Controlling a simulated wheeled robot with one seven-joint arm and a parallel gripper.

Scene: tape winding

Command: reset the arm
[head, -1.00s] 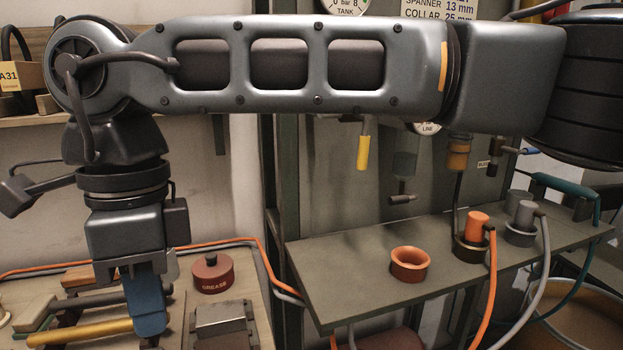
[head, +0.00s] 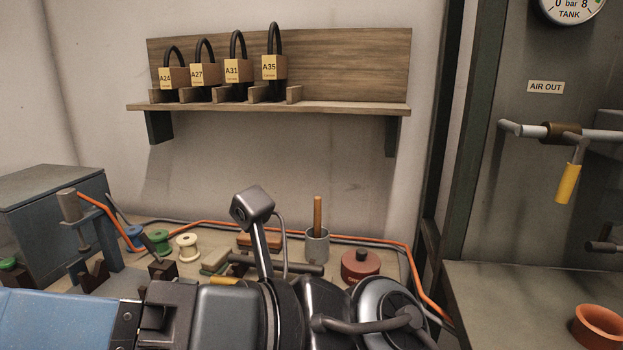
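My arm is folded low across the bottom of the head view. Its dark wrist joint (head: 375,308) is near bottom centre. My gripper (head: 55,320) points left at the lower left corner, close to the camera. Its blue finger part runs off the left and bottom edges. The fingertips are out of frame, so I cannot see whether the fingers are apart or what may be between them. A small camera-like head on a stalk (head: 253,207) rises from my wrist.
Behind my arm is a bench with thread spools (head: 186,246), a blue box (head: 50,200), a pot (head: 317,244) and a red grease tin (head: 360,265). A wall shelf (head: 270,107) bears several tagged padlocks.

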